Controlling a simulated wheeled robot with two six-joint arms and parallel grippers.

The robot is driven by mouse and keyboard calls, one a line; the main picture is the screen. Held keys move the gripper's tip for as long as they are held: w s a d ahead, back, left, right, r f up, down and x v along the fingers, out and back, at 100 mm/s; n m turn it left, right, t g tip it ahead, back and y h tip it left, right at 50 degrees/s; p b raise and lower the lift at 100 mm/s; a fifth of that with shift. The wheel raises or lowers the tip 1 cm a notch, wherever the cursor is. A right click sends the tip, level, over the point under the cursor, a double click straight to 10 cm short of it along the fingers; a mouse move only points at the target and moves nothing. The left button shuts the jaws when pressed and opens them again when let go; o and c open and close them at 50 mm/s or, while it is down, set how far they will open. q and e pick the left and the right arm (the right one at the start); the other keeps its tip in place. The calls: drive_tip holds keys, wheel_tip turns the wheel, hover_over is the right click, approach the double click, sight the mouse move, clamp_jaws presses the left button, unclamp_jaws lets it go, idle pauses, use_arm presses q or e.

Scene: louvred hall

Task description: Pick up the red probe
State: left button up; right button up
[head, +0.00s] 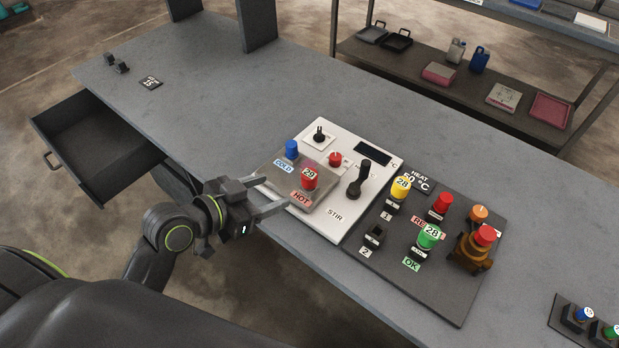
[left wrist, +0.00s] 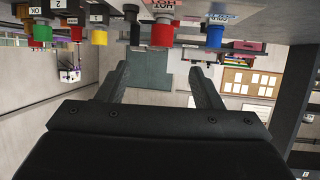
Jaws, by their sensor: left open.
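My left gripper (head: 277,192) is open and empty. Its fingers point towards the red probe from the left, apart from it. The left wrist view shows both fingers (left wrist: 159,70) spread, with nothing between them.
A blue probe (head: 292,149) stands by the COLD label, close behind the red one. A black lever (head: 361,180) rises to the right. A dark panel (head: 400,267) carries coloured buttons. An open drawer (head: 95,140) juts out at the left. The tabletop's left part is mostly clear.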

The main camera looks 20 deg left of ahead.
sight(303, 179)
use_arm(q)
drive_tip(key=p+x, duration=0.1)
drive_tip(key=x, duration=0.6)
drive_tip(key=shift+w+d+f, duration=0.1)
drive_tip(key=shift+w, duration=0.25)
drive_tip(key=shift+w+d+f+p, duration=0.1)
drive_tip(key=shift+w+d+p, duration=0.1)
drive_tip(key=shift+w+p, duration=0.2)
drive_tip(key=p+x, duration=0.1)
drive_tip(key=x, duration=0.2)
drive_tip(key=shift+f, duration=0.1)
drive_tip(key=shift+w+d+f, duration=0.2)
drive_tip(key=shift+w+f, duration=0.15)
drive_tip(key=shift+w, duration=0.15)
drive_tip(key=c, duration=1.1)
wheel_tip(303, 179, up, 10)
